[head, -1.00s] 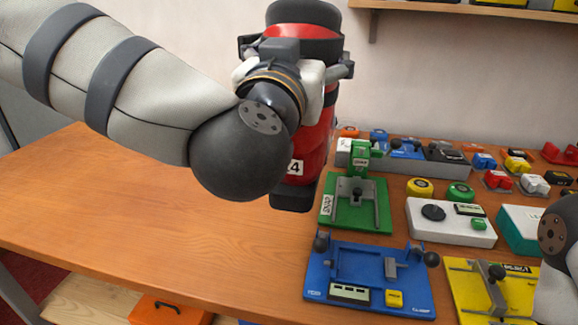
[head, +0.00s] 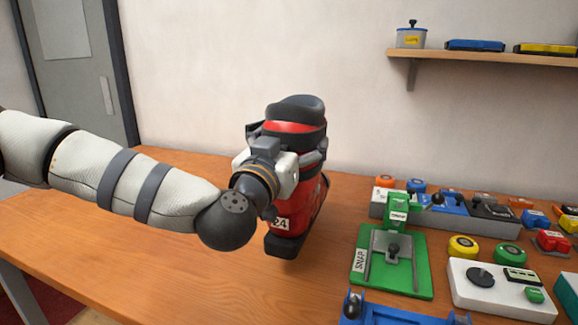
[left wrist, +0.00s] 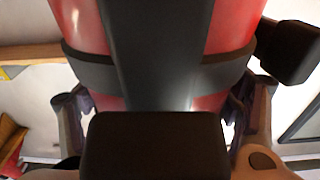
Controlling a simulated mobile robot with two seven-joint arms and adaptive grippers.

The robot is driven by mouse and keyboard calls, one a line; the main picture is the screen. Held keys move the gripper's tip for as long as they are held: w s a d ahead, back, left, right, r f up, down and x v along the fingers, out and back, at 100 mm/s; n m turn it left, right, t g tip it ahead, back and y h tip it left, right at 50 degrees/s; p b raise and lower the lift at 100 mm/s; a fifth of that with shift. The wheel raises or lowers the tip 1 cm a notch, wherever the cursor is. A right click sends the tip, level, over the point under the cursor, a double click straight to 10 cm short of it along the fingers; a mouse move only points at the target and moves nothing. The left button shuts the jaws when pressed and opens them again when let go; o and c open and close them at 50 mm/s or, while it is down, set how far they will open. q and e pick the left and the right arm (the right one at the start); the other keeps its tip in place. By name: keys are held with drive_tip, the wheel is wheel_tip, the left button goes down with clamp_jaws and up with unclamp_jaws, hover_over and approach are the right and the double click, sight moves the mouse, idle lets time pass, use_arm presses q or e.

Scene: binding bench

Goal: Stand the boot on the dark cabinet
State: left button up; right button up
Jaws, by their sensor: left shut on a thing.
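The boot (head: 308,200) is a red and black ski boot with a white tag showing "24". It is upright in the head view, over the wooden bench top; I cannot tell whether its sole touches the bench. My left gripper (head: 283,160) is shut on the boot's upper part from the near side. In the left wrist view the red shell (left wrist: 225,30) with its dark straps fills the middle, between the fingers. The fingertips are partly hidden. No dark cabinet can be made out in these frames. My right gripper is not in view.
The wooden bench (head: 180,270) is clear left of and in front of the boot. To the right stand a green fixture (head: 415,270), a white box with a dial (head: 500,300) and several small coloured parts. A wall shelf (head: 490,58) is at upper right, a grey door (head: 75,70) at upper left.

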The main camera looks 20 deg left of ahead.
use_arm(q)
drive_tip(key=f, duration=0.3)
drive_tip(key=w+a+f+b, duration=0.1)
drive_tip(key=shift+a+f, duration=0.1)
drive_tip(key=shift+f, duration=0.1)
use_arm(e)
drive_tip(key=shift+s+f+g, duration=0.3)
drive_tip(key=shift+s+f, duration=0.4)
use_arm(q)
drive_tip(key=o, duration=1.8)
drive_tip(key=shift+f, duration=0.25)
